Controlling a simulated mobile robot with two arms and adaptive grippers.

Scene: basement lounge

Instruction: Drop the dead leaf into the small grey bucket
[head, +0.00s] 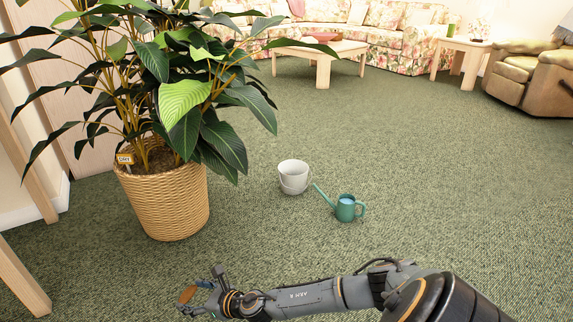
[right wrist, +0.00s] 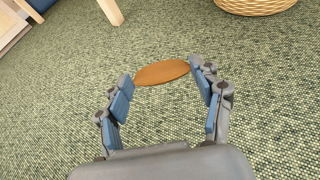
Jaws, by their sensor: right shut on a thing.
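The dead leaf (right wrist: 162,73) is a brown-orange oval. My right gripper (right wrist: 161,76) is shut on it, with the leaf spanning between the two fingertips in the right wrist view. In the head view the leaf (head: 187,294) shows at the tip of my right gripper (head: 200,289), low in the picture and in front of the plant basket. The small grey bucket (head: 293,178) stands upright on the carpet, right of the basket, farther away and to the right of the gripper. My left gripper is not in view.
A large leafy plant stands in a wicker basket (head: 165,205) at the left. A green watering can (head: 346,208) stands just right of the bucket, its spout pointing towards it. Wooden legs (head: 24,283) are at the left edge. Open carpet lies between gripper and bucket.

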